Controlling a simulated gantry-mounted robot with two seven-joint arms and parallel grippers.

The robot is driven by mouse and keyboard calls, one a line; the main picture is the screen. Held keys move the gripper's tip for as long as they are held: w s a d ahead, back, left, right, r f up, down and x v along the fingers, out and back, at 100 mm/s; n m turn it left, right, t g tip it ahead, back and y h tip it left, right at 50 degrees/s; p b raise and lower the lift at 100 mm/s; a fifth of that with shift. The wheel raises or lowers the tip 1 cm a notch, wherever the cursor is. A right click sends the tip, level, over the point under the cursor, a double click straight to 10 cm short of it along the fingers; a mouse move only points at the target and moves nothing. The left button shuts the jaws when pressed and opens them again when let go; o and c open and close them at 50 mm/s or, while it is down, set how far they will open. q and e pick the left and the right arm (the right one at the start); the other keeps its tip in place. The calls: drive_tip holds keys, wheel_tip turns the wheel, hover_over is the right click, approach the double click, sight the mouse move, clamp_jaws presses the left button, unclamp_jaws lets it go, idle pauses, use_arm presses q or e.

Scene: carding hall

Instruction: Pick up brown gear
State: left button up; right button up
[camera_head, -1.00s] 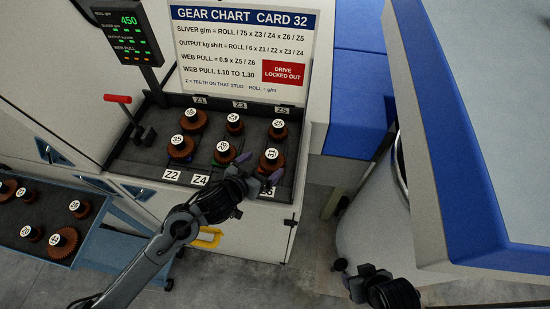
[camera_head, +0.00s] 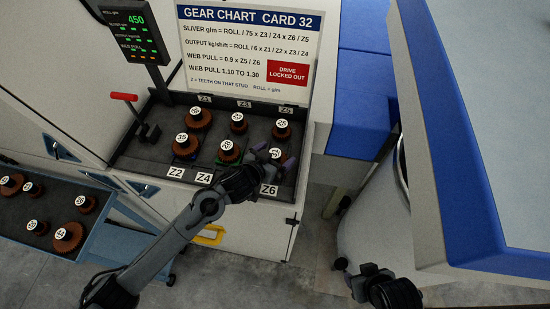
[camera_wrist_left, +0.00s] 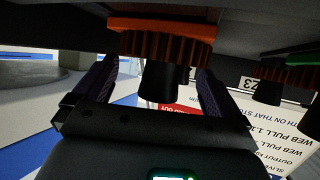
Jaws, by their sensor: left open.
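Several brown gears with dark hubs and white number tags sit in the dark gear tray (camera_head: 128,157). They include a front middle gear (camera_head: 228,152), a front left gear (camera_head: 183,147) and a back right gear (camera_head: 282,131). My left gripper (camera_head: 273,157) is open at the front right gear above the Z6 label, partly hiding it. In the left wrist view, this brown gear (camera_wrist_left: 165,42) shows with its dark hub between the two fingers (camera_wrist_left: 158,92), with no clear contact. A dark end of what looks like my right arm (camera_head: 370,284) is at the lower right; its jaws are unclear.
A cart (camera_head: 108,235) at the lower left holds more brown gears, including a large one (camera_head: 68,237). A red-handled lever (camera_head: 124,97) stands at the tray's left. The gear chart (camera_head: 245,45) rises behind. A pale drum (camera_head: 375,225) stands at right.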

use_arm(q)
drive_tip(key=shift+c, duration=0.5)
drive_tip(key=shift+f, duration=0.1)
drive_tip(key=c, duration=1.6)
drive_tip(key=shift+o, duration=0.2)
